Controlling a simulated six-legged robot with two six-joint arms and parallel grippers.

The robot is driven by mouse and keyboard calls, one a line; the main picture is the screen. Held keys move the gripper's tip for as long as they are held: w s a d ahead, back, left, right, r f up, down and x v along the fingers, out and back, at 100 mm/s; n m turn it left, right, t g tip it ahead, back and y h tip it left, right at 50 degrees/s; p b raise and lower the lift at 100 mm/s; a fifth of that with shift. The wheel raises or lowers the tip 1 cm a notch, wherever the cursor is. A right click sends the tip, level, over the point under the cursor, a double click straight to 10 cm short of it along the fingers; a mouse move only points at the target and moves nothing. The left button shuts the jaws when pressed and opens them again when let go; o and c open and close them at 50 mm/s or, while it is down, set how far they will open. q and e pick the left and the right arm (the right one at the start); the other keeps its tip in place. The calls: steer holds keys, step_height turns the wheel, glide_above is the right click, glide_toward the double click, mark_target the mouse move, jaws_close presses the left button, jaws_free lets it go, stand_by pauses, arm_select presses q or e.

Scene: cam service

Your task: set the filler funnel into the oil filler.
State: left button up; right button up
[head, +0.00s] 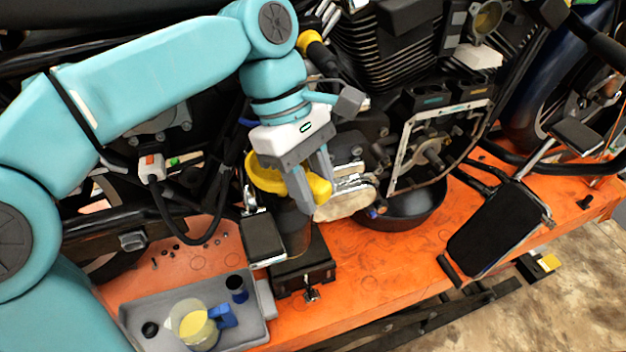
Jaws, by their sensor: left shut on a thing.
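The yellow filler funnel (262,180) is at my left gripper (309,192), beside the engine. The gripper points down and its grey fingers are shut on a yellow part of the funnel. The gripper and its fingers cover part of the funnel. A dark cylindrical part (291,228) stands below the funnel. I cannot make out the oil filler opening or whether the funnel's spout touches anything. My right gripper is not in view.
A grey tray (250,290) on the orange bench (375,285) holds a jug of yellow liquid (195,325), a dark blue cup (236,287) and a black ring (150,329). A black pan (412,212) sits under the engine. Footrests (263,240) stick out. Small bolts lie behind the tray.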

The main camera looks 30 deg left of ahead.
arm_select(q)
steer(key=shift+w+d+f, duration=0.1)
steer(key=shift+w+f, duration=0.05)
steer(key=shift+f, duration=0.15)
steer(key=shift+f+b, duration=0.25)
steer(key=shift+b, duration=0.1)
steer(key=shift+f, duration=0.15)
steer(key=shift+f+b, duration=0.45)
steer(key=shift+f, duration=0.05)
stand_by(0.4)
steer(key=o, duration=1.2)
steer(key=shift+c, duration=0.2)
